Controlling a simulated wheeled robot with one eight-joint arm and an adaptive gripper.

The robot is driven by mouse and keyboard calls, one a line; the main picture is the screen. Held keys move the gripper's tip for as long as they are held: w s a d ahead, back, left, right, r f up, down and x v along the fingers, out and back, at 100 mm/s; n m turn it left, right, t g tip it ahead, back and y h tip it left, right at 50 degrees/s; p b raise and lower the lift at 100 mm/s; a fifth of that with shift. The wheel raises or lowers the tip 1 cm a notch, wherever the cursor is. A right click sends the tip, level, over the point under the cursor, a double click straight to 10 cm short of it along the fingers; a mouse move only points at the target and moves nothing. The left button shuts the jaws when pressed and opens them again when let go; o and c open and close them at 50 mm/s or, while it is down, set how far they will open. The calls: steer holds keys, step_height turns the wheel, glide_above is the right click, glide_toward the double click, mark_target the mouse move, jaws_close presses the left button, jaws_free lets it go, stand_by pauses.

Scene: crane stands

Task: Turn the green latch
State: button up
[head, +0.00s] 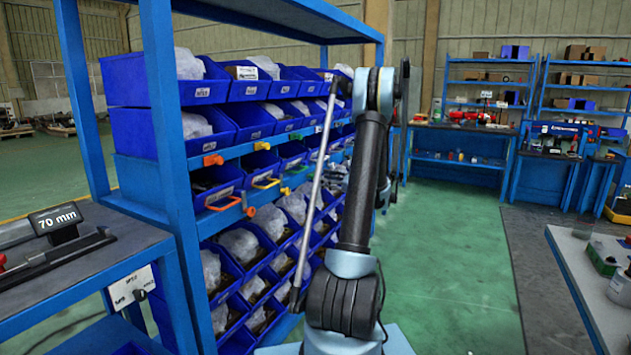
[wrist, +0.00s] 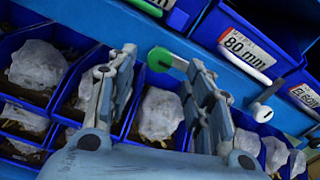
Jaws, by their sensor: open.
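The green latch (wrist: 158,59) is a round green knob with a short pale lever on a blue shelf rail. In the wrist view it shows between and just beyond my fingertips. In the head view my gripper's fingers are hard to make out.
Blue bins with bagged parts (wrist: 38,65) fill the rack below the rail. A white lever (wrist: 268,103) sits to the right, near a bin labelled 80 mm (wrist: 246,46). Green floor (head: 450,255) is clear to the right.

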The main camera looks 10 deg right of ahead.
mark_target(315, 177)
steer(key=shift+x, duration=2.55)
steer(key=shift+c, duration=0.2)
steer(key=c, duration=1)
